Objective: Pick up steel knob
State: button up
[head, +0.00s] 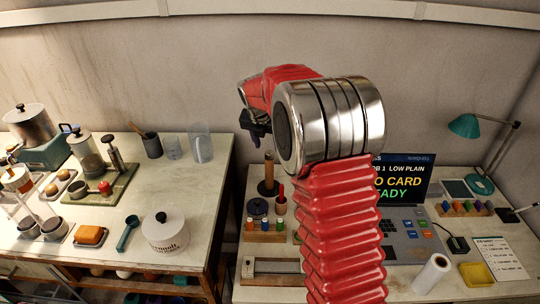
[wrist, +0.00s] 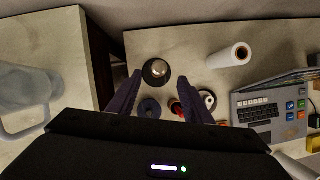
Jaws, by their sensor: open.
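A rounded grey metallic knob (wrist: 157,70) sits on a dark round base in the wrist view, near the back of the right table. It looks like the steel knob. In the head view, a brown post on a dark base (head: 268,188) stands at about that place, but I cannot make out a steel knob there. My gripper (wrist: 159,79) is open and empty, with the knob between its fingertips in the wrist picture. I cannot tell how far above it the fingers are. In the head view my gripper (head: 257,132) shows small and dark, partly hidden by my arm.
A dark blue disc (wrist: 150,107), a cup with red-handled tools (head: 280,204) and a white ring (wrist: 207,99) are close by. A white roll (wrist: 230,55) and a keyboard console (wrist: 262,112) lie rightward. A gap separates the left table (head: 205,235). The wall is behind.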

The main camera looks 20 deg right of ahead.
aim_at(269, 152)
jog(key=shift+x, duration=2.6)
jog(key=shift+w, duration=0.2)
jog(key=c, duration=1.1)
jog(key=shift+r, duration=0.2)
notch_tip(269, 152, up, 10)
jog(key=shift+f, duration=0.1)
